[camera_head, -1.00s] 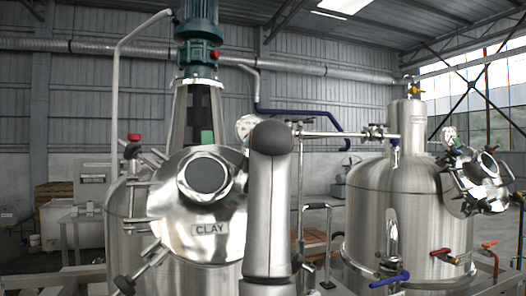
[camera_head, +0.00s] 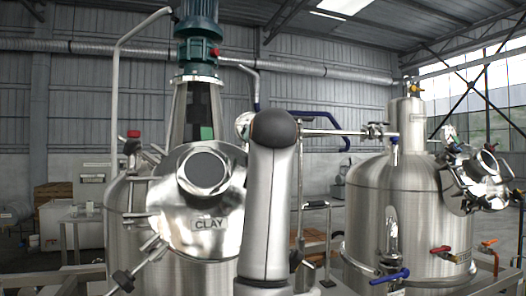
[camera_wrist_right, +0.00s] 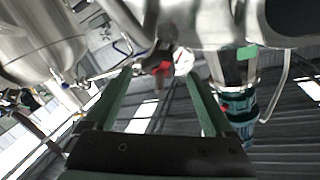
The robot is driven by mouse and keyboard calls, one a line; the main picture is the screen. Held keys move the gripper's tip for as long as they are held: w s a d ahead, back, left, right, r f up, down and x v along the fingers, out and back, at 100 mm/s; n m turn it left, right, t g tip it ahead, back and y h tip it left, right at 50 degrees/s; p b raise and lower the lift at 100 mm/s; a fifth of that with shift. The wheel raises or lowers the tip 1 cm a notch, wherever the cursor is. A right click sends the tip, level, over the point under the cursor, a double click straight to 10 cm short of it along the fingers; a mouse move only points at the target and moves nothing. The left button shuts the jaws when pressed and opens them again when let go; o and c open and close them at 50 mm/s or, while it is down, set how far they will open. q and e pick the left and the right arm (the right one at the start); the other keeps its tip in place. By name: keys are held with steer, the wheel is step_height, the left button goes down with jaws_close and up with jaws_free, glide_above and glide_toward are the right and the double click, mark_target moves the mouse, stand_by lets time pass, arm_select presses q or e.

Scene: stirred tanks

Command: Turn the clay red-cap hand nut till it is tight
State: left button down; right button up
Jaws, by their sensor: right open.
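The steel CLAY tank (camera_head: 125,215) stands at left in the head view, its tilted round lid (camera_head: 180,222) facing me. A red cap (camera_head: 133,134) stands at the tank's upper left; other clamp bolts with dark knobs ring the lid. My right arm rises in front of the lid's right edge and hides what lies behind it, including its gripper. In the right wrist view, which is upside down, my right gripper (camera_wrist_right: 160,75) is open. A red-capped nut (camera_wrist_right: 162,68) shows between its fingertips; I cannot tell whether they surround it or stop short. My left gripper is out of view.
A second steel tank (camera_head: 400,215) with blue and red valve handles stands at right. A green stirrer motor (camera_head: 198,20) tops the clay tank. A horizontal pipe (camera_head: 335,133) runs behind my arm. A side table (camera_head: 80,222) stands at far left.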

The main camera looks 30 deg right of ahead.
steer(key=b+v, duration=0.2)
steer(key=v, duration=0.7)
steer(key=shift+s, duration=0.15)
steer(key=shift+a+f, duration=0.1)
